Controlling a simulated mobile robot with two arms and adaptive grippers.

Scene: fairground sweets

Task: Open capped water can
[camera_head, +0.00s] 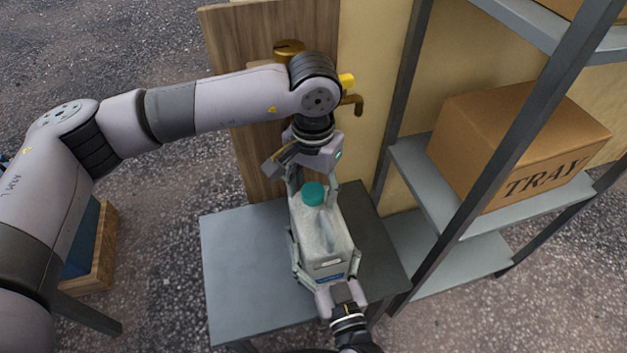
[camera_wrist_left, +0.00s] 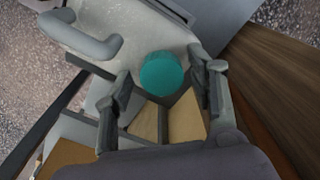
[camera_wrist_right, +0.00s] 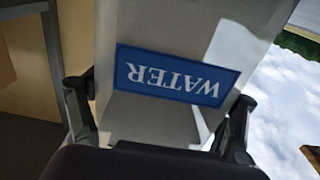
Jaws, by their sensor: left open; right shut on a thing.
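The water can (camera_head: 325,238) is a whitish jug with a moulded handle, standing upright on a grey table (camera_head: 240,265). Its teal cap (camera_head: 313,194) is on top, and the cap also shows in the left wrist view (camera_wrist_left: 162,73). My left gripper (camera_head: 312,185) is open, pointing down above the can, with its fingers on either side of the cap and apart from it in the left wrist view. My right gripper (camera_head: 325,262) is shut on the can body from the front. The right wrist view shows the can's blue WATER label (camera_wrist_right: 178,75) between the fingers.
A metal shelf unit on the right holds a cardboard box marked TRAY (camera_head: 520,145). A wooden crate (camera_head: 92,245) is at the left. The table's left part is bare.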

